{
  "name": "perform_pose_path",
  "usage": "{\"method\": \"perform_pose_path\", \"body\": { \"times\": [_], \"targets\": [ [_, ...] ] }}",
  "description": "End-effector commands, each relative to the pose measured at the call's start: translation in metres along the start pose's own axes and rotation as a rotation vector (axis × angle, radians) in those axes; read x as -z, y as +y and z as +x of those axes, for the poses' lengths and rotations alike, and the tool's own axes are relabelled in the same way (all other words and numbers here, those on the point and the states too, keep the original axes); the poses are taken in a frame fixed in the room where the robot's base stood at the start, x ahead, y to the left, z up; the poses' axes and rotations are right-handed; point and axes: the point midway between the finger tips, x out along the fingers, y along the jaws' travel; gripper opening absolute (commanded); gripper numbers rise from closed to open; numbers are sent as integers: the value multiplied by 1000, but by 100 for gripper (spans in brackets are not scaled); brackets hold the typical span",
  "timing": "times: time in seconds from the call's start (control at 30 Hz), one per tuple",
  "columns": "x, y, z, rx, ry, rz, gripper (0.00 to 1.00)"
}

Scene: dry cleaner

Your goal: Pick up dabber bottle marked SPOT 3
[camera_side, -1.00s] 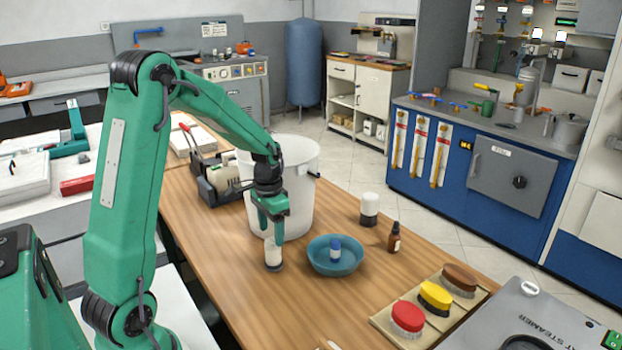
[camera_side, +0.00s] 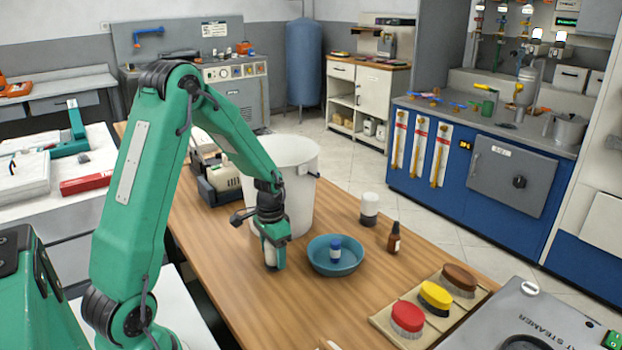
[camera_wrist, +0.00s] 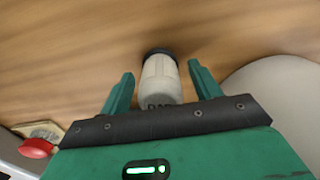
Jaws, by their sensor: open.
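A whitish bottle (camera_wrist: 160,78) with a dark end stands between the two green fingers of my gripper (camera_wrist: 161,70) in the wrist view. Its lettering is partly hidden by the gripper body, and I cannot read a number. In the side view my gripper (camera_side: 273,255) is low over the wood table, in front of the white bucket, and hides most of this bottle (camera_side: 269,254). The fingers are open, one on each side of the bottle, with a gap visible at both sides. A similar white bottle with a black base (camera_side: 369,208) stands farther back.
The white bucket (camera_side: 299,190) is close behind. An amber bottle (camera_side: 394,239) and several brushes (camera_side: 436,296) are to the right. The front table is clear.

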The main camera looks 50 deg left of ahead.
Motion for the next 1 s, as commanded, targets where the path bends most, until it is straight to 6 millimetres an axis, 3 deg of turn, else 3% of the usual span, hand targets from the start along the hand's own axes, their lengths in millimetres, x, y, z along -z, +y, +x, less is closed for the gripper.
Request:
{"method": "perform_pose_path", "body": {
  "times": [0.57,0.6,0.87,1.0],
  "targets": [
    [0,0,5,0,1,-1,63],
    [0,0,5,0,1,-1,61],
    [0,0,5,1,1,-1,12],
    [0,0,5,1,2,-1,12]
  ]
}}
